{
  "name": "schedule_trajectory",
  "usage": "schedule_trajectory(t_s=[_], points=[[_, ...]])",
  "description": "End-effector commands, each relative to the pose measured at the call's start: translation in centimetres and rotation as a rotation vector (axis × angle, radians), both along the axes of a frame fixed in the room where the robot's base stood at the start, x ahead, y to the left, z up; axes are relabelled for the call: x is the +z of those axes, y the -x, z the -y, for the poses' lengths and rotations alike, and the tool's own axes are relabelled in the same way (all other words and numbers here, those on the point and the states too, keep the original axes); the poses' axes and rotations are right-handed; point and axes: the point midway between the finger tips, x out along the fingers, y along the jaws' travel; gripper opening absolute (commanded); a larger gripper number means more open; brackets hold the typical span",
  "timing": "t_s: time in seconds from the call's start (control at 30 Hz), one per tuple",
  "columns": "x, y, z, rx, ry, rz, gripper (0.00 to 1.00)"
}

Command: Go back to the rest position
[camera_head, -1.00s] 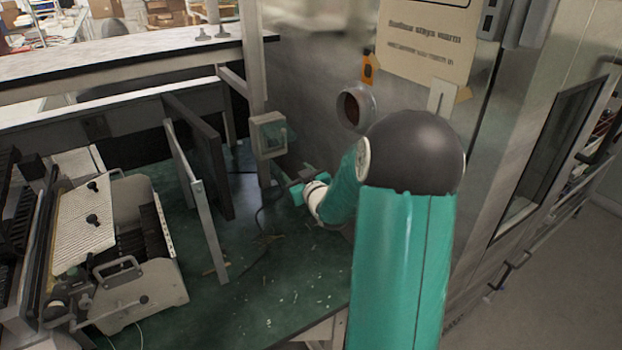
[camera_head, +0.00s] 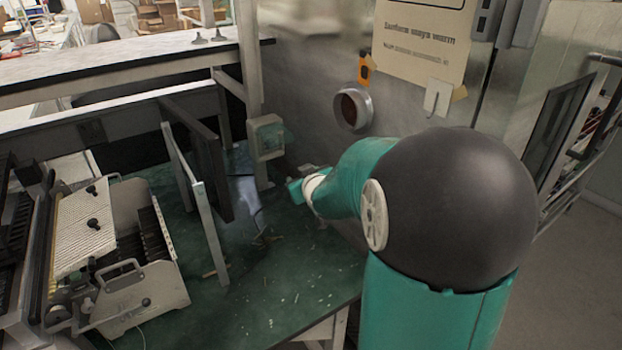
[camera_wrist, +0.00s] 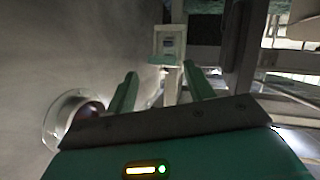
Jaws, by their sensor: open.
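My gripper shows in the wrist view (camera_wrist: 158,88), its two green fingers apart with nothing between them. Beyond the fingers in that view is a pale box (camera_wrist: 167,45) on a post. In the head view my green arm with its black joint fills the right foreground and reaches left over the green bench top (camera_head: 290,290). The end of the arm is at the metal wall, right of the same pale box (camera_head: 266,137); the fingertips there are small and partly hidden.
A round port (camera_head: 353,108) sits in the metal wall. A machine with a ribbed plate (camera_head: 85,228) stands at left. Upright panels (camera_head: 196,205) stand mid-bench. The front bench top holds only scattered scraps. An orange tag (camera_head: 365,69) hangs by a paper sign (camera_head: 425,42).

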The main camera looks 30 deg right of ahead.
Motion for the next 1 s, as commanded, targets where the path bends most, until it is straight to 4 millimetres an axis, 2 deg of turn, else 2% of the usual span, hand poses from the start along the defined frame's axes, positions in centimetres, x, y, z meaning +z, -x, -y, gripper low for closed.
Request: schedule_trajectory(t_s=[0.23,0.77,0.87,1.0], points=[[0.4,0.4,-1.0,0.000,-0.003,-0.027,0.53],[0.5,0.4,-1.2,0.000,-0.002,-0.029,0.53],[1.0,0.9,-2.1,-0.002,-0.004,-0.050,0.53],[2.5,3.3,-5.0,-0.015,-0.018,-0.127,0.53]])
